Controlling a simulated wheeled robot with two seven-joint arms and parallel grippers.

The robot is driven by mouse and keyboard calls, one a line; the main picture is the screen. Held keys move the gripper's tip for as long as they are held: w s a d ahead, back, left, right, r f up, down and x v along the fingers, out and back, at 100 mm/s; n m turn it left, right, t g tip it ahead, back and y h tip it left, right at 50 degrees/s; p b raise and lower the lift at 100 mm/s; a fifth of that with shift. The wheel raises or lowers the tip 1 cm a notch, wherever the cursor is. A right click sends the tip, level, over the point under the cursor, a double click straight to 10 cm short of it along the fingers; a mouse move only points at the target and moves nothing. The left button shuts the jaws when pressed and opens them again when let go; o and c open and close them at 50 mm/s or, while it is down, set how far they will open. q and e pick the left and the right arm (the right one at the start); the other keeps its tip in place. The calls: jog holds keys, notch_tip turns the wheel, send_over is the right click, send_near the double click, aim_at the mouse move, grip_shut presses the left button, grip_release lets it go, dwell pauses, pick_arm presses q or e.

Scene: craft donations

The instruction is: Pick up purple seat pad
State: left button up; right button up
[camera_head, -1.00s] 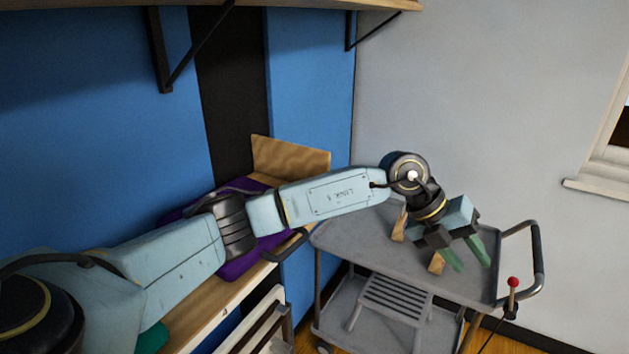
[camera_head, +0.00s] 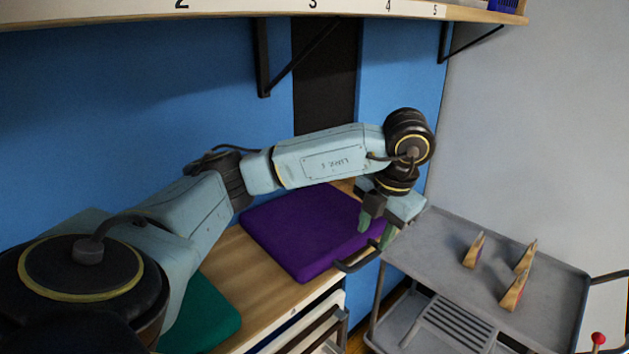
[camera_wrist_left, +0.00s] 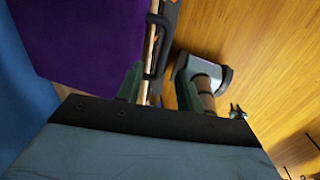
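The purple seat pad (camera_head: 305,228) lies flat on the wooden bench top (camera_head: 250,275), against the blue wall side. My left arm passes over its far edge. My left gripper (camera_head: 376,238) points down at the pad's right end, its green fingers apart with nothing seen held. In the left wrist view, the pad (camera_wrist_left: 85,35) fills the upper left, and the open fingers (camera_wrist_left: 157,85) are beside its edge. Whether a finger touches the pad cannot be told. My right gripper is not seen.
A dark handle (camera_head: 357,262) juts out at the bench edge, close to the fingers. A grey cart (camera_head: 430,245) with several small wedge-shaped items stands to the right. A green pad (camera_head: 205,315) lies nearer on the bench. A shelf (camera_head: 230,12) overhangs above.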

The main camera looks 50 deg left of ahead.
aim_at(367, 258)
pick_arm(q)
jog(key=shift+s+a+f+p, duration=0.1)
jog(key=shift+a+f+p, duration=0.1)
jog(key=shift+f, duration=1)
jog(key=shift+a+f+p, duration=0.1)
jog(key=shift+f+p, duration=0.05)
jog(key=shift+f, duration=1.05)
jog(key=shift+s+a+f+p, duration=0.1)
jog(key=shift+f+p, duration=0.1)
jog(key=shift+f, duration=1)
grip_shut()
